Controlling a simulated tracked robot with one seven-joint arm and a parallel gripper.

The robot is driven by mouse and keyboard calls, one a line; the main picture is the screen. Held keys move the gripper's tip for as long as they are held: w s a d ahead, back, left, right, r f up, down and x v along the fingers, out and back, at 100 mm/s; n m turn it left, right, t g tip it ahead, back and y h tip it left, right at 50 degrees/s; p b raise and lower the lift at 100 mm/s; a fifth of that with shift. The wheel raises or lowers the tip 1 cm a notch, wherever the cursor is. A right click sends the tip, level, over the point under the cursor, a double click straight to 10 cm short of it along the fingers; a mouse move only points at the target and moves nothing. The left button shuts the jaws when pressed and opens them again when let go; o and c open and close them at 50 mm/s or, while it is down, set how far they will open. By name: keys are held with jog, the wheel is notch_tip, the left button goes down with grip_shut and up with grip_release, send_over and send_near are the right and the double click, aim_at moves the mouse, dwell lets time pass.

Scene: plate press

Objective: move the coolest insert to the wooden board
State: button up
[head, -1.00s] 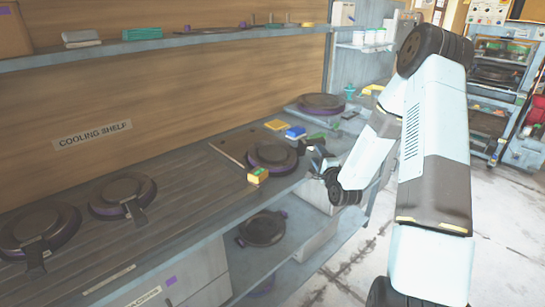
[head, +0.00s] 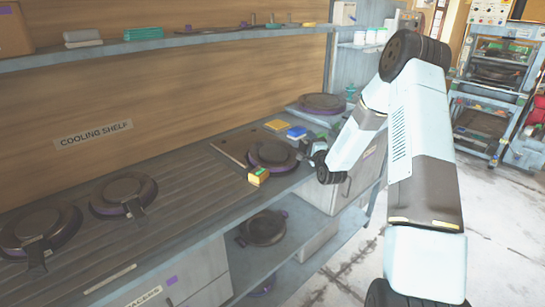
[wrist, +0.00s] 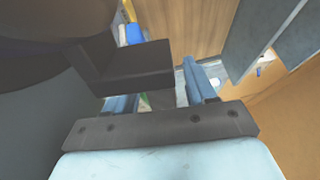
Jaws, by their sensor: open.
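Several dark round inserts with purple rims are in the head view. Two of them, a left one (head: 40,226) and a right one (head: 124,193), lie on the ribbed cooling shelf (head: 190,195). Another insert (head: 270,154) lies at the right end of the wooden board (head: 228,149). My gripper (head: 306,147) is open beside the right edge of this insert, near its handle side; I cannot tell whether they touch. In the wrist view, a large dark form with a block (wrist: 130,68), apparently this insert and its handle, is very close in front of my open blue-grey fingers (wrist: 160,95).
A yellow and green block (head: 258,176) sits at the bench's front edge by the board. Another insert (head: 322,102) is on the far bench, and one (head: 263,228) is on the lower shelf.

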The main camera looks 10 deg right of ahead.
grip_shut()
dwell(0.5)
